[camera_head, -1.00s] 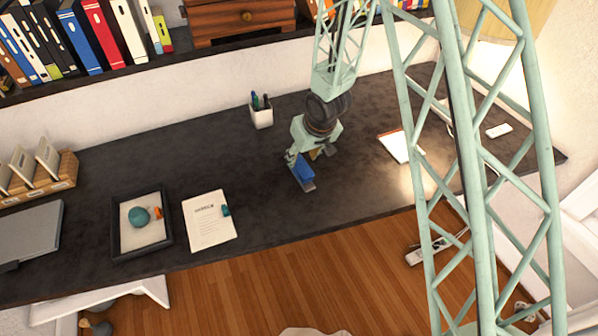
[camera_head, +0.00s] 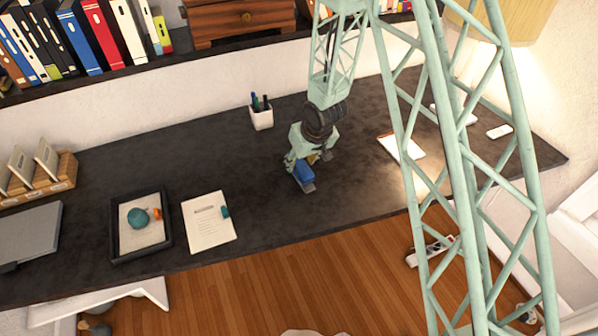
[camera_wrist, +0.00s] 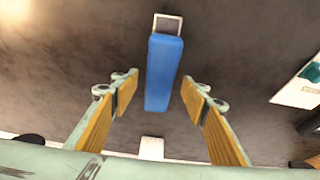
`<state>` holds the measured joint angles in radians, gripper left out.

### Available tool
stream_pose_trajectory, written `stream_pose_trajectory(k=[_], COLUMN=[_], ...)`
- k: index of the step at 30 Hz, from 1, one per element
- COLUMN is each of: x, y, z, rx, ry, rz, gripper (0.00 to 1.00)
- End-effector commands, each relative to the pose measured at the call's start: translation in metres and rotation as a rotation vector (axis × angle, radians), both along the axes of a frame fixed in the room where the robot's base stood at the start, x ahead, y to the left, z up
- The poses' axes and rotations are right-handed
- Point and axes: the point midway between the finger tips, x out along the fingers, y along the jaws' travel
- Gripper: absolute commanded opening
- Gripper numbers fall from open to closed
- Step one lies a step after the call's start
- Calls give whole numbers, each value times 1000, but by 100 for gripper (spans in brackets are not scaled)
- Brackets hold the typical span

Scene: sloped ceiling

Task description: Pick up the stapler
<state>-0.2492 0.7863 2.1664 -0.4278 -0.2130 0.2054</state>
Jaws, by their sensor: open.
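The blue stapler (camera_head: 304,173) lies on the dark desk, partly hidden by my gripper in the head view. In the wrist view the stapler (camera_wrist: 164,72) lies lengthwise with its grey metal end at the top. My gripper (camera_wrist: 157,82) is open, with one yellow-padded finger on each side of the stapler's lower part. Gaps show between both fingers and the stapler in that view. In the head view my gripper (camera_head: 305,160) is right over the stapler. I cannot tell how far above the desk the fingertips are.
On the dark desk (camera_head: 330,205) stand a white pen cup (camera_head: 261,118) behind the gripper, a paper sheet (camera_head: 209,222) and a black-rimmed tray (camera_head: 116,244) to the left, and a notepad (camera_head: 402,147) to the right. Bare desk surrounds the stapler.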

Motion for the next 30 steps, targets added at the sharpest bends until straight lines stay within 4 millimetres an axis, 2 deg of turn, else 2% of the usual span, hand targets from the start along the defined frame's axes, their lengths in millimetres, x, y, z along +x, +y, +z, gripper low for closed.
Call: stream_pose_trajectory(k=[15,30], x=[13,15], y=[6,7], z=[-39,-43], rx=[0,0], ry=[1,0], rz=[0,1], gripper=[42,42])
